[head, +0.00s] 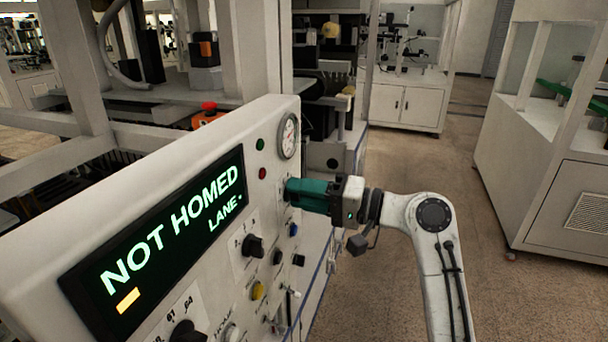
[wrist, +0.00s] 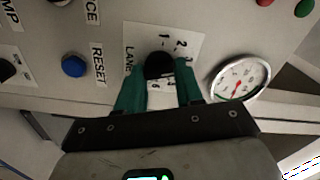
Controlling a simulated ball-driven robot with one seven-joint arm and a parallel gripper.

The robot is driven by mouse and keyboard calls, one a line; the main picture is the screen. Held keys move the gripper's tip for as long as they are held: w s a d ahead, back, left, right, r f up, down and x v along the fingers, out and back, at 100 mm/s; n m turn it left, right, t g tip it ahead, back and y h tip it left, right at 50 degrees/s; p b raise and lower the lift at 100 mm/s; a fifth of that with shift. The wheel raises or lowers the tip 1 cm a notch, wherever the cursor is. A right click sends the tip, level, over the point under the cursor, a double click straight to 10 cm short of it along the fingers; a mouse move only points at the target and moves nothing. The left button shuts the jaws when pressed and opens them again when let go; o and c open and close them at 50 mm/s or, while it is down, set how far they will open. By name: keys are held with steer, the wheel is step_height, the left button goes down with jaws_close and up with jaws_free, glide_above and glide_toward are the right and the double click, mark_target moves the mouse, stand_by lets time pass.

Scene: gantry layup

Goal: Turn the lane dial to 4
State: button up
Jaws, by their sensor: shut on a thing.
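The lane dial (wrist: 160,64) is a black round knob on a white label plate printed LANE, with numbers around it; I can make out 1, 2 and 6. The two green fingers of my gripper (wrist: 158,78) stand on either side of the knob, shut on it. In the head view my gripper (head: 292,188) reaches the panel from the right and hides the dial. The number the dial points at cannot be read. The panel display (head: 165,235) reads NOT HOMED and LANE, with only a small dot after LANE.
A round gauge (head: 288,136) sits just above my gripper, with green (head: 260,144) and red (head: 263,173) lamps beside it. A blue RESET button (wrist: 74,66) and another black knob (head: 252,246) are close by. Open floor (head: 470,220) lies to the right.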

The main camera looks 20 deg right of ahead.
steer(key=shift+d+f+m+p, duration=0.1)
steer(key=shift+m+p, duration=0.65)
steer(key=shift+m, duration=1.05)
steer(key=shift+f+m+p, duration=0.1)
steer(key=shift+m+p, duration=0.6)
steer(key=shift+m, duration=1.1)
steer(key=o, duration=1)
steer(key=shift+o, duration=0.2)
steer(key=b+v, duration=0.3)
steer(key=v, duration=0.7)
steer(key=shift+s+d, duration=0.2)
steer(key=shift+d, duration=0.1)
